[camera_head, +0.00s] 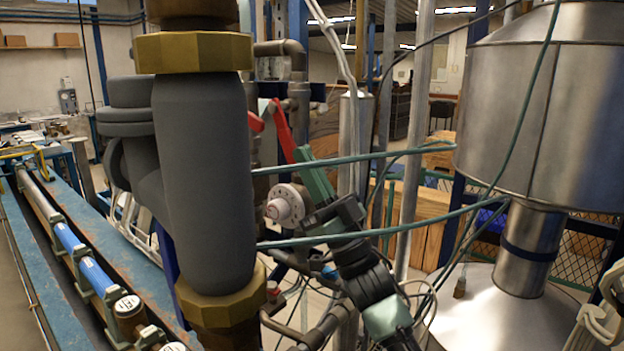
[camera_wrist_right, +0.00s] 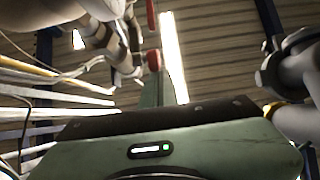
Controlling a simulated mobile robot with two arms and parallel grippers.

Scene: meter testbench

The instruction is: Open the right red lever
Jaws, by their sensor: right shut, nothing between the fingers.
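A long red lever (camera_head: 283,132) stands tilted on the pipework behind the large grey meter body in the head view. A second, smaller red lever part (camera_head: 255,122) shows to its left, partly hidden by the meter. My right gripper (camera_head: 304,156) has its green fingers shut and empty, pointing up and left, at the long lever's lower end. Whether they touch it is unclear. In the right wrist view the narrow green fingers (camera_wrist_right: 152,88) point up, with a red piece (camera_wrist_right: 153,60) close by and another red piece (camera_wrist_right: 150,16) above. My left gripper is not in view.
The grey meter body (camera_head: 205,180) with brass nuts fills the near left. Green cables (camera_head: 370,157) cross in front of and near my right arm. A large metal tank (camera_head: 545,120) stands at the right. A blue bench (camera_head: 60,230) runs along the left.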

